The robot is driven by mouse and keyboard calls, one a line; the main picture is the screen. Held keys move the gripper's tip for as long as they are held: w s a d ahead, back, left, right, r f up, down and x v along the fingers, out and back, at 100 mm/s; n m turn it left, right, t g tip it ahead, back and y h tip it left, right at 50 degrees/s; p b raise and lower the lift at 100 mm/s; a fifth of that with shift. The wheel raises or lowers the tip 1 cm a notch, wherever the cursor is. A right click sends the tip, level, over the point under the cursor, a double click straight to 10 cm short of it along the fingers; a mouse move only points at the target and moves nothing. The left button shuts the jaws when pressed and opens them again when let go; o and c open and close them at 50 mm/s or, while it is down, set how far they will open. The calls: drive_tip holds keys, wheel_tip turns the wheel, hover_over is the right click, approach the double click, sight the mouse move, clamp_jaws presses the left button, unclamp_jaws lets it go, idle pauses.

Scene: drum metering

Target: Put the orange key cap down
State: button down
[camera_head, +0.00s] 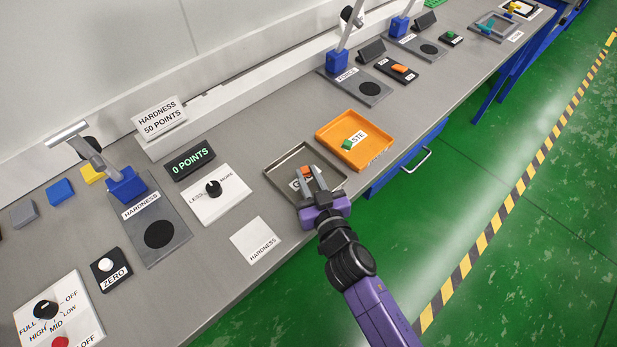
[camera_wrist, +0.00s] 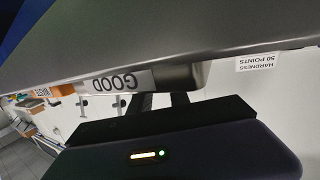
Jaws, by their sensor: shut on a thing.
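The orange key cap (camera_head: 307,170) is small and sits between the fingertips of my gripper (camera_head: 309,179) in the head view. My gripper is shut on it, over the grey metal tray (camera_head: 284,162). I cannot tell whether the cap touches the tray floor. In the wrist view the dark fingers of my gripper (camera_wrist: 165,100) reach up the picture, and their tips and the cap are hidden. The GOOD label (camera_wrist: 117,82) shows there upside down; my gripper partly covers it in the head view.
An orange tray (camera_head: 375,155) marked WASTE, holding a green cap (camera_head: 353,140), stands right of the metal tray. A HARDNESS card (camera_head: 256,240) lies to the left, with a LESS/MORE dial (camera_head: 213,188) behind it. The bench's front edge is close to the metal tray.

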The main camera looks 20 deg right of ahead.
drive_tip(key=shift+f+b, duration=0.3)
drive_tip(key=shift+b, duration=0.1)
drive_tip(key=shift+f+b, duration=0.35)
drive_tip(key=shift+b, duration=0.05)
drive_tip(key=c, duration=1.2)
unclamp_jaws()
drive_tip(key=shift+s+f, duration=0.1)
drive_tip(key=shift+f, duration=0.05)
drive_tip(key=shift+c, duration=0.2)
drive_tip(key=shift+r+p, duration=0.35)
drive_tip(key=shift+p, duration=0.15)
drive_tip(key=s+a+r+b, duration=0.1)
drive_tip(key=s+r+b, duration=0.1)
drive_tip(key=s, duration=0.9)
drive_tip(key=shift+s+r, duration=0.3)
drive_tip(key=shift+r, duration=0.1)
drive_tip(key=shift+s, duration=0.1)
